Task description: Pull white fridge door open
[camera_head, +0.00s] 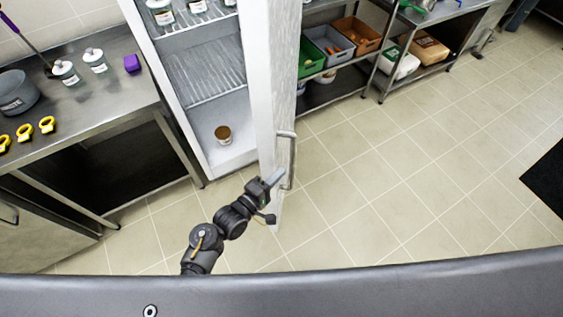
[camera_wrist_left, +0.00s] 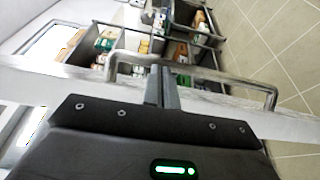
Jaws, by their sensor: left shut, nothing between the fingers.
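The white fridge door (camera_head: 271,90) stands swung open, and I see its edge nearly upright in the head view. Its metal handle (camera_head: 292,160) is on the right side of the door. In the wrist view the handle (camera_wrist_left: 262,86) runs across the picture as a long bar. My left gripper (camera_head: 277,177) is at the lower part of the handle, its fingers shut with nothing between them. In the wrist view its fingertips (camera_wrist_left: 162,72) overlap the bar; I cannot tell whether they touch it. My right gripper is not in view.
The open fridge interior (camera_head: 205,75) shows wire shelves, jars and a brown-topped jar (camera_head: 223,134) on the floor of it. A steel counter (camera_head: 110,105) stands left. Shelving with bins (camera_head: 330,45) stands behind the door. Tiled floor (camera_head: 400,190) to the right is clear.

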